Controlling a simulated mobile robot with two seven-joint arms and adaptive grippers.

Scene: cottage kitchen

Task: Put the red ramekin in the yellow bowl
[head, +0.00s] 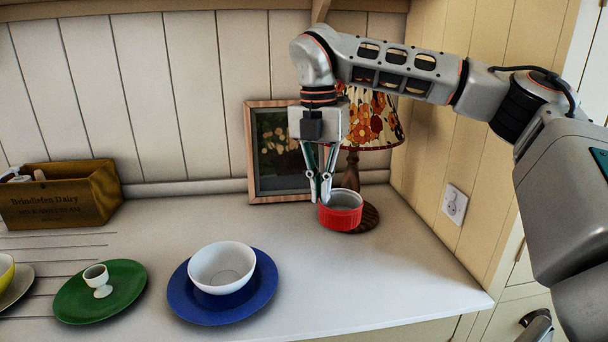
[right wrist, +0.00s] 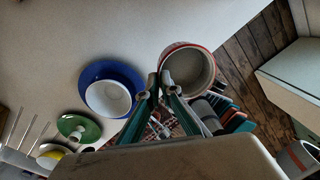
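The red ramekin (head: 340,217) is at my right gripper (head: 319,198), in front of the lamp. My right gripper's fingers are close together at the left part of its rim, pinching the wall. In the right wrist view the ramekin (right wrist: 190,68) looks large and near, seemingly raised off the counter, beside the fingertips (right wrist: 158,82). The yellow bowl (head: 5,272) is cut off by the left edge of the head view; a yellow shape in the right wrist view (right wrist: 50,158) looks like it. My left gripper is not in view.
A white bowl (head: 222,267) sits on a blue plate (head: 180,300), left of the ramekin. A green plate (head: 75,300) holds a white egg cup (head: 98,278). A wooden crate (head: 60,195), a picture frame (head: 254,160) and a lamp (head: 372,125) stand behind. The front right counter (head: 380,280) is clear.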

